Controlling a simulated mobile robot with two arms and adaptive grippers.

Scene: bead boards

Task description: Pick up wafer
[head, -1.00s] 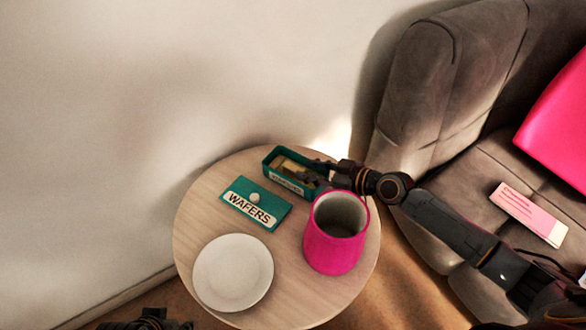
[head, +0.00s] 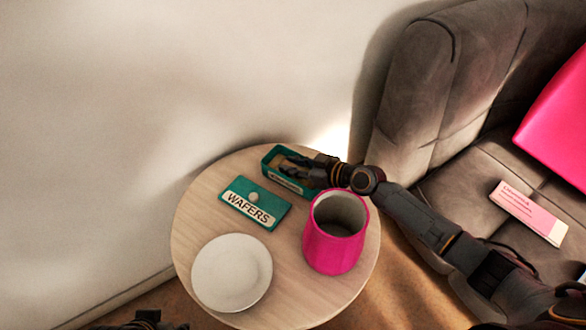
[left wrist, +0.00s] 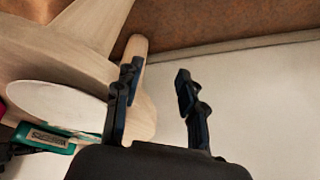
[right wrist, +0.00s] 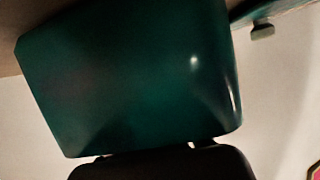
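My left gripper (left wrist: 158,72) is open and empty, at the table's near left side.
A white plate (head: 232,272) lies at the table's front left. A pink cup (head: 335,245) stands at the right, close to my right forearm. A grey sofa (head: 440,100) with a pink-and-white box (head: 528,212) is at the right. The wall is behind the table.

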